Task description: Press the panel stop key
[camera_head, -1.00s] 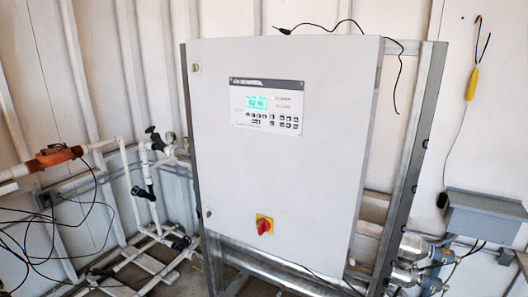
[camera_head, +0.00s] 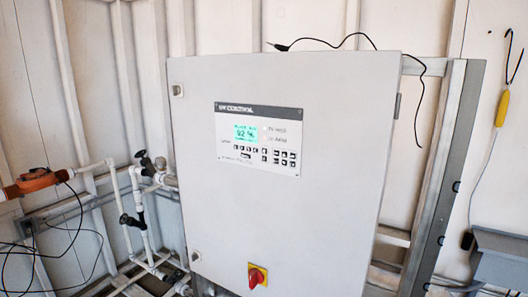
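A control panel (camera_head: 258,138) is set in the upper front of a large light-grey cabinet (camera_head: 270,215). Its header reads "UV CONTROL". It has a lit green display (camera_head: 246,132) and rows of small dark keys (camera_head: 279,156) below and to the right of the display. The key labels are too small to read, so I cannot tell which one is the stop key. A red rotary switch on a yellow plate (camera_head: 257,275) sits low on the cabinet door. Neither of my grippers is in view.
White pipes with black valves (camera_head: 145,165) and an orange fitting (camera_head: 38,181) stand to the left. A metal frame post (camera_head: 445,175) and a grey box (camera_head: 497,258) are to the right. A black cable (camera_head: 335,43) lies over the cabinet top. The space before the panel looks clear.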

